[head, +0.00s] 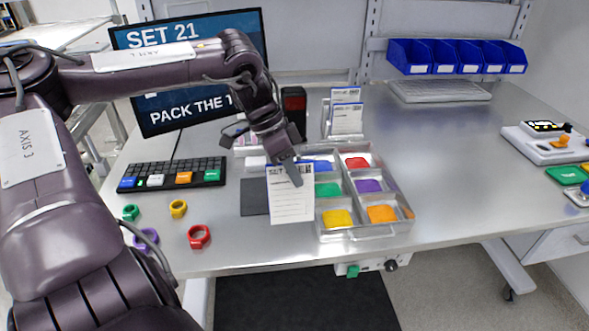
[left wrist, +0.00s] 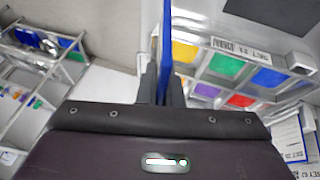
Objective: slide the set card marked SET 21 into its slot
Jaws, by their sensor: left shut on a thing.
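My left gripper (head: 289,166) is shut on a white set card (head: 291,200) and holds it upright by its top edge, in front of the left part of the sorting tray (head: 408,212). The card's heading starts with "SET"; a finger hides the rest. In the left wrist view the gripper (left wrist: 164,90) pinches the card (left wrist: 166,45), which shows edge-on as a thin blue strip. A "SET 21" label (left wrist: 240,48) shows on the tray's edge there, with a clear bracket (left wrist: 300,63) near it. I cannot tell which part is the slot. My right gripper is not in view.
A card rack (head: 347,118) with more cards stands behind the tray. A keyboard (head: 172,174) and coloured rings, including a red one (head: 199,237), lie left. A screen (head: 190,60) reads "SET 21". Blue bins (head: 455,56) hang at the back.

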